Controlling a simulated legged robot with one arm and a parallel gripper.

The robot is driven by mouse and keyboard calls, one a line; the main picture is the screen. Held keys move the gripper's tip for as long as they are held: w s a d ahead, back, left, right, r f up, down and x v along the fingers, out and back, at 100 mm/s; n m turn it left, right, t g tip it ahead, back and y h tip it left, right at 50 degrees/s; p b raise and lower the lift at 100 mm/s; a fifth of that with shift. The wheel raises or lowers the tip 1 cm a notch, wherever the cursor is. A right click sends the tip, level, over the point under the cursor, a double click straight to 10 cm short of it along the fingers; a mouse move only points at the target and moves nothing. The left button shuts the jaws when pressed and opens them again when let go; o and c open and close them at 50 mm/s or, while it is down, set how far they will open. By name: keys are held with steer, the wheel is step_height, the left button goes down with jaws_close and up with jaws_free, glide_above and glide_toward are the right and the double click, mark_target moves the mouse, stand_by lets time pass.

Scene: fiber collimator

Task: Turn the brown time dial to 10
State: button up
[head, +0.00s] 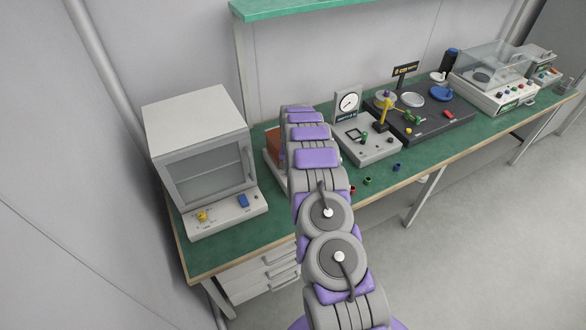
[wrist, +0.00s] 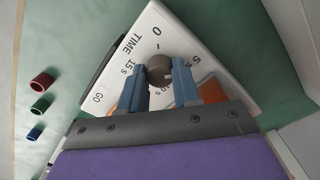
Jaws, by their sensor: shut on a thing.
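The brown time dial (wrist: 158,66) shows in the wrist view on the white sloping panel (wrist: 152,27) of a device. Printed around it are 0, 5, 15 s and the word TIME; another mark at its lower side is partly covered by my fingers. My gripper (wrist: 161,74) has its two blue fingers on either side of the dial and is shut on it. I cannot clearly read which mark the dial points to. In the head view my arm hides the gripper and the dial; only part of the reddish-brown device (head: 273,145) shows beside the arm.
A white oven-like box (head: 200,150) stands left of my arm. A gauge device (head: 366,137) stands to its right. Red (wrist: 42,82), green (wrist: 40,104) and blue (wrist: 34,133) small rings lie on the green bench (head: 235,250), whose front edge is near them.

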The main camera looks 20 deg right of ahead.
steer(key=shift+w+r+m+p, duration=0.2)
steer(key=shift+m+p, duration=0.15)
steer(key=shift+m, duration=0.45)
steer(key=o, duration=1.1)
steer(key=shift+s+f, duration=0.1)
steer(key=shift+f, duration=0.05)
steer(key=shift+c, duration=0.2)
step_height(320, 180, up, 17)
steer(key=p, duration=0.1)
steer(key=shift+d, duration=0.1)
